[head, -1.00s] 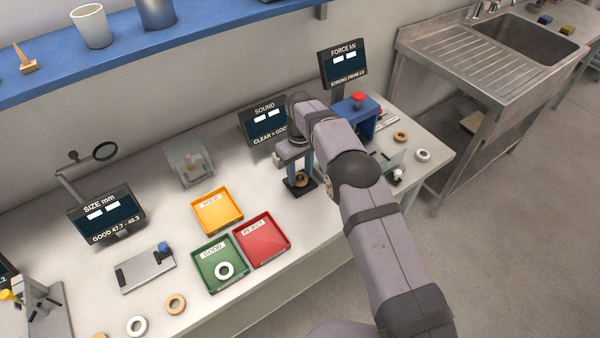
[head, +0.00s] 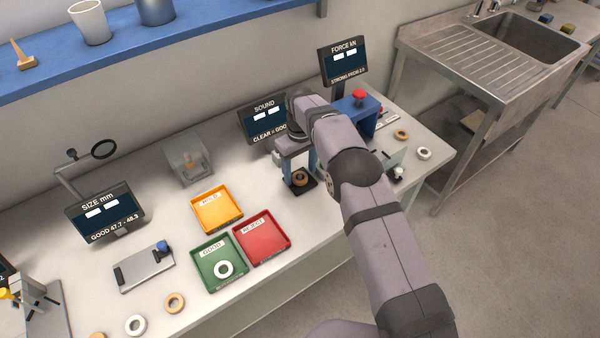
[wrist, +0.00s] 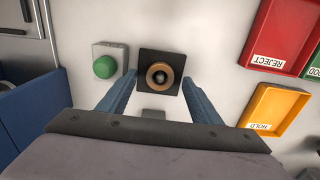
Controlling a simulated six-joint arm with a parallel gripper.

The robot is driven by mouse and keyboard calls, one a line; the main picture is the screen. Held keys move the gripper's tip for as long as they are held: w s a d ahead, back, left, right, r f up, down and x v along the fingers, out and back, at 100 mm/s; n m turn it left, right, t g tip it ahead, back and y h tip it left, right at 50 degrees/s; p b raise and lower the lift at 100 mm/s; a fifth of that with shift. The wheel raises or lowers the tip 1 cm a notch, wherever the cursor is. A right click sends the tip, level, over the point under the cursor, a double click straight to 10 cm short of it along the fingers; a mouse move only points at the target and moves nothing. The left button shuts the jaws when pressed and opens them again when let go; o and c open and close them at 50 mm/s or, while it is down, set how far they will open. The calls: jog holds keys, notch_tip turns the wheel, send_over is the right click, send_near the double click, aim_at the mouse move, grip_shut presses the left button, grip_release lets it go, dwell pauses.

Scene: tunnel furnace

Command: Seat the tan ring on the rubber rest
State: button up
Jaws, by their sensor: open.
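A tan ring (wrist: 150,75) lies flat on the black square rubber rest (wrist: 145,55) in the wrist view, near the middle of the pad. A small grey round spot shows inside its hole. In the head view the ring (head: 300,178) is on the rest (head: 304,188) below my gripper (head: 300,168). My gripper (wrist: 157,82) is open; its two blue fingers stand apart on either side of the ring in the wrist view, without visibly touching it. My arm hides part of the area behind.
A green button (wrist: 105,67) sits beside the rest. The yellow HOLD tray (head: 236,222), red REJECT tray (head: 284,240) and green GOOD tray (head: 210,278) are to the left. The SOUND display (head: 262,123) stands behind. Other tan and white rings lie about.

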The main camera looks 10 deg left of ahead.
jog(key=shift+r+b, duration=0.85)
jog(key=shift+r, duration=2.2)
jog(key=shift+d, duration=0.1)
jog(key=shift+d+r, duration=0.15)
jog(key=shift+d, duration=0.05)
jog(key=s+d+r+m, duration=0.2)
jog(key=s+d, duration=0.2)
jog(key=d, duration=0.4)
jog(key=s+d+r+m, duration=0.2)
jog(key=s+d, duration=0.2)
jog(key=d, duration=0.4)
jog(key=s+d+f+m, duration=0.1)
jog(key=s+d, duration=0.4)
jog(key=s, duration=0.6)
jog(key=s+d+f+m, duration=0.2)
jog(key=s+d+m, duration=0.2)
jog(key=s, duration=0.7)
jog(key=shift+d+f, duration=0.25)
jog(key=shift+d, duration=0.45)
